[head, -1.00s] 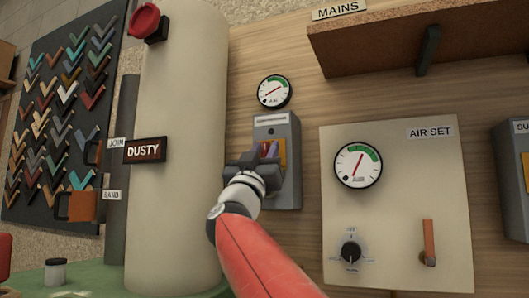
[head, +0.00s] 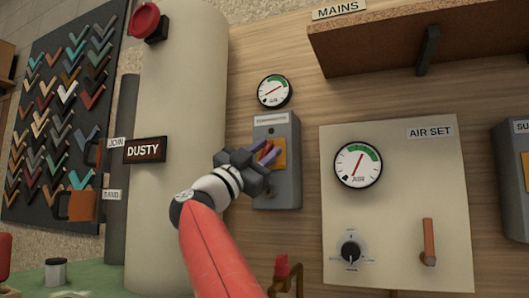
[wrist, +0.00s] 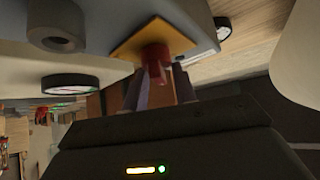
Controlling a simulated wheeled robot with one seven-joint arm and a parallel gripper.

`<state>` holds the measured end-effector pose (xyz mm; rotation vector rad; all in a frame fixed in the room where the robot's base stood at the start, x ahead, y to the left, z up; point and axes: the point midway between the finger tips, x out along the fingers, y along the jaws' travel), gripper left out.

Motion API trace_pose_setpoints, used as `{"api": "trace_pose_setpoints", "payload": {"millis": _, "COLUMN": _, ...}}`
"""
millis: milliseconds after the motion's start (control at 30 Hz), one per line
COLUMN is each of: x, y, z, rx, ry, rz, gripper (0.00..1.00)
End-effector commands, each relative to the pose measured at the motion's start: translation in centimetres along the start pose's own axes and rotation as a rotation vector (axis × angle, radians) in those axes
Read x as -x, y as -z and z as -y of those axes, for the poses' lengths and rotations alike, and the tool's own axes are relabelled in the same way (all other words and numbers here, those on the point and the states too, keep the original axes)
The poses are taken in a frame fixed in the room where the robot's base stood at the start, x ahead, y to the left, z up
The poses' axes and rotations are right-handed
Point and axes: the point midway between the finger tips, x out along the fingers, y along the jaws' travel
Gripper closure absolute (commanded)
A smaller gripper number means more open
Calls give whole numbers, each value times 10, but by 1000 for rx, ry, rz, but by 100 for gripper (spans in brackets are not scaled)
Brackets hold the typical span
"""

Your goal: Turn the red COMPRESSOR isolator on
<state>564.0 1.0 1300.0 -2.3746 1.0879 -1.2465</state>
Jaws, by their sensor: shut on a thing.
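The red handle (head: 266,150) stands out from that plate, partly hidden by my fingers. In the wrist view the red handle (wrist: 156,62) shows in front of the yellow plate (wrist: 170,35), between my fingers. My gripper (head: 267,153), purple-tipped, is shut on the handle and tilted, reaching in from the lower left.
A round gauge (head: 274,91) is above the box. The AIR SET panel (head: 395,225) is on the right. A red-topped brass fitting (head: 282,268) is below.

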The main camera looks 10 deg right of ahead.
Motion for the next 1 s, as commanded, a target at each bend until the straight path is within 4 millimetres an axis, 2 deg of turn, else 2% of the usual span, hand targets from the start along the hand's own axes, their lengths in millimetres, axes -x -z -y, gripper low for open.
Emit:
{"api": "trace_pose_setpoints", "payload": {"millis": 400, "x": 0, "y": -1, "z": 0, "rx": -69, "ry": -70, "rz": 0, "gripper": 95}}
{"api": "trace_pose_setpoints", "payload": {"millis": 1000, "x": 0, "y": -1, "z": 0, "rx": -80, "ry": -82, "rz": 1, "gripper": 95}}
